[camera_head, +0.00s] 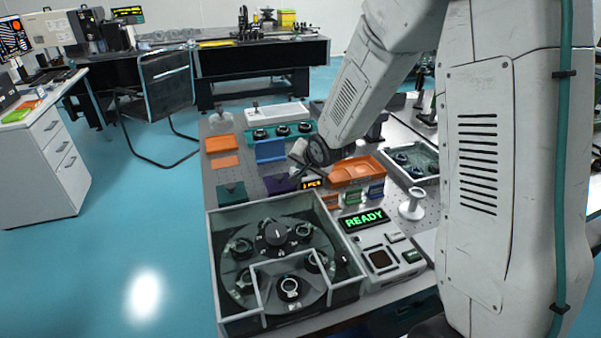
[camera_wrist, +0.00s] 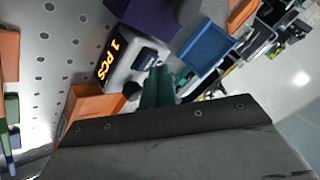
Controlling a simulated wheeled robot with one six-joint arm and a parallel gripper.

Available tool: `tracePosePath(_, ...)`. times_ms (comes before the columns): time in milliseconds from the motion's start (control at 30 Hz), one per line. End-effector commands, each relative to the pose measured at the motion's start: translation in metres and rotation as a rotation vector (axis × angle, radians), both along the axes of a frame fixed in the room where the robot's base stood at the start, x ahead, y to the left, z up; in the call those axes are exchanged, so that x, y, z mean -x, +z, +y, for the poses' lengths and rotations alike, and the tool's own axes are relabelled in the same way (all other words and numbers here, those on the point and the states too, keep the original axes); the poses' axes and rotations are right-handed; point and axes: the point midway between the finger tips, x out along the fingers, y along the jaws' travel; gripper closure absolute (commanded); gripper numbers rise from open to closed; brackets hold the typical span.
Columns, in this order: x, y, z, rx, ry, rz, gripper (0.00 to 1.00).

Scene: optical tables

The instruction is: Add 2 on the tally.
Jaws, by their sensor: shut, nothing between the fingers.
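The tally (camera_wrist: 117,62) is a small grey box with a dark front and an orange lit display that appears to read "1 PCS". It also shows in the head view (camera_head: 311,184), where its digits are too small to read surely. A dark raised button (camera_wrist: 146,57) is on the box, with a round dark part (camera_wrist: 132,90) near its lower edge. My gripper (camera_wrist: 159,84) has teal fingers, shut and empty, close beside the tally's button end. I cannot tell whether they touch it. In the head view the arm hangs over the table and partly hides this area.
A walled grey enclosure (camera_head: 217,270) with a carousel and a green READY panel (camera_head: 363,219) are in front.

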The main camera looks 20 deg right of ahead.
Motion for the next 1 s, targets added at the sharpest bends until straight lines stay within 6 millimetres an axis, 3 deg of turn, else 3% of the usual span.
tracePosePath(1000,0.0002,-0.0070,0.0001,0.000,0.001,0.001,1.00)
